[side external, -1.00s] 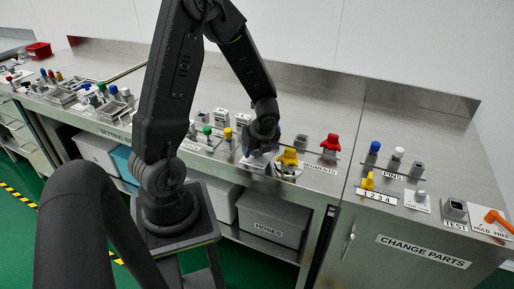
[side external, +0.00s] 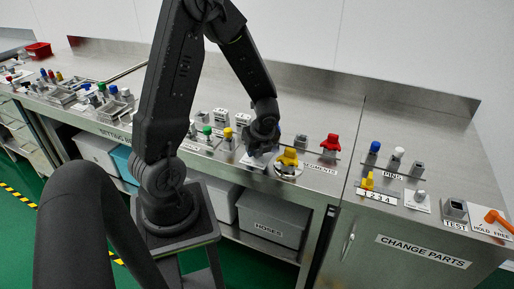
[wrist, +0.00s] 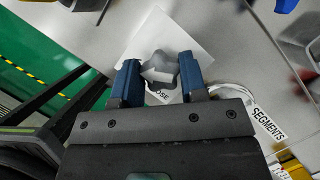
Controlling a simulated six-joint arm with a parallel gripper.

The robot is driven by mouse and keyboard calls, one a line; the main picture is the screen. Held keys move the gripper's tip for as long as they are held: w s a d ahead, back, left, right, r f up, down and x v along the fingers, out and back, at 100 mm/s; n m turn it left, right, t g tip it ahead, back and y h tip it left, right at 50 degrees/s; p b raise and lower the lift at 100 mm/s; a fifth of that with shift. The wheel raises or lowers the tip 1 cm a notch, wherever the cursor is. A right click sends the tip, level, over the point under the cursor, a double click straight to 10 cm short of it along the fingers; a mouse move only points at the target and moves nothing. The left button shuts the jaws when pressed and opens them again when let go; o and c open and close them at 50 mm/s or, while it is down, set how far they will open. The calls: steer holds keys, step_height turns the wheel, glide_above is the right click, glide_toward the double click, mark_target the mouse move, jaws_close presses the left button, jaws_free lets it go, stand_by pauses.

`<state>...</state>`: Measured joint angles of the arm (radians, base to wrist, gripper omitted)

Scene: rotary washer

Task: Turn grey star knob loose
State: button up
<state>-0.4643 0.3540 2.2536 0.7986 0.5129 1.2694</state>
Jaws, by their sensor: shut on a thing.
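A yellow part (side external: 288,158) stands on a round base just right of my gripper, by the SEGMENTS label. A red part (side external: 331,143) is farther right. Green-topped and yellow-topped pieces (side external: 228,134) stand to the left.

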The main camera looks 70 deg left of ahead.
steer(key=shift+n, duration=0.3)
steer(key=n+g, duration=0.1)
steer(key=n, duration=0.3)
steer(key=shift+w+n+g+h, duration=0.1)
steer(key=shift+n+g+h, duration=0.2)
steer(key=shift+n+g, duration=0.1)
steer(key=n, duration=0.2)
steer(key=n+g+h, duration=0.1)
steer(key=n, duration=0.2)
steer(key=shift+g, duration=0.3)
steer(key=n+h, duration=0.1)
steer(key=n, duration=0.2)
steer(key=n+h, duration=0.1)
steer(key=n, duration=0.2)
steer(key=shift+a+g, duration=0.1)
steer(key=shift+g, duration=0.3)
steer(key=n+h, duration=0.1)
steer(key=n, duration=0.2)
steer(key=n+h, duration=0.1)
steer(key=n, duration=0.1)
steer(key=shift+n+t+h, duration=0.3)
steer(key=shift+n, duration=0.1)
steer(key=o, duration=0.9)
steer(key=shift+o, duration=0.2)
steer(key=shift+r, duration=0.1)
